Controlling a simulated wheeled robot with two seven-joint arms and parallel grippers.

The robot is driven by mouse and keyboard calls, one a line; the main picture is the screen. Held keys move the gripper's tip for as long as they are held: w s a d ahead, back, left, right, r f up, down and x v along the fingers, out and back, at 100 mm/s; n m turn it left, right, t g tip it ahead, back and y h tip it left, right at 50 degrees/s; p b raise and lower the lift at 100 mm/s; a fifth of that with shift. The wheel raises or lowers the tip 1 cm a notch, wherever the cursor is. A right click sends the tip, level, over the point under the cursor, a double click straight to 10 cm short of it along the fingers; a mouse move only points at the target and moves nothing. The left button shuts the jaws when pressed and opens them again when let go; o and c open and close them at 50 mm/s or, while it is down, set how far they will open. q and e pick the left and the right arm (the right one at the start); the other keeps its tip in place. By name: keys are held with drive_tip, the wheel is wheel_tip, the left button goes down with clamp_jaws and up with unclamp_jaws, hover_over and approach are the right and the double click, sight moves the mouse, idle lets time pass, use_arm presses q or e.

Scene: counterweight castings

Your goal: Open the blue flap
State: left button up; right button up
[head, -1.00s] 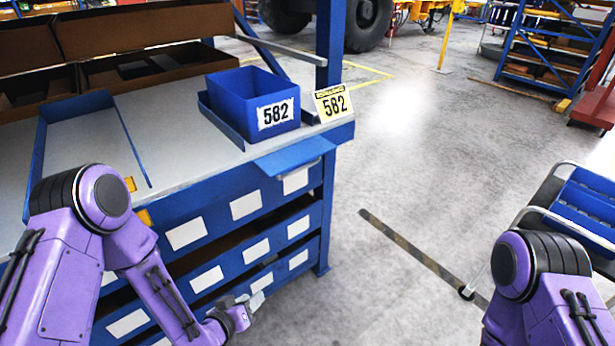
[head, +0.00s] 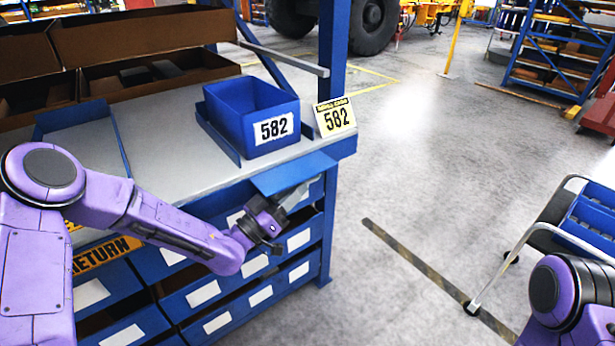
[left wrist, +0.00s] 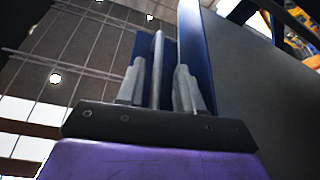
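The blue flap (head: 290,172) sticks out from the bench's front edge at its right end, below the blue 582 bin. My left gripper (head: 292,197) is just under the flap's front edge, its grey fingers pointing up and right. In the left wrist view, the two fingers of my left gripper (left wrist: 159,85) stand apart on either side of a thin pale bar (left wrist: 158,60), with narrow gaps showing. The bar looks like the flap's handle, but I cannot tell for certain. My right gripper is out of view.
Labelled drawers (head: 220,285) fill the bench front below. A cart (head: 575,230) stands at the right.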

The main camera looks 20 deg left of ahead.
use_arm(q)
drive_tip(key=shift+w+d, duration=0.1)
drive_tip(key=shift+d, duration=0.1)
drive_tip(key=shift+d, duration=0.1)
clamp_jaws()
drive_tip(key=n, duration=0.1)
drive_tip(key=n+y, duration=0.1)
drive_tip(key=r+n, duration=0.1)
drive_tip(key=shift+s+d+t, duration=0.2)
drive_tip(key=shift+d+t, duration=0.05)
drive_tip(key=shift+t, duration=0.05)
unclamp_jaws()
drive_tip(key=b+v, duration=0.2)
drive_tip(key=v, duration=0.8)
drive_tip(key=shift+s, duration=0.25)
drive_tip(key=shift+a, duration=0.1)
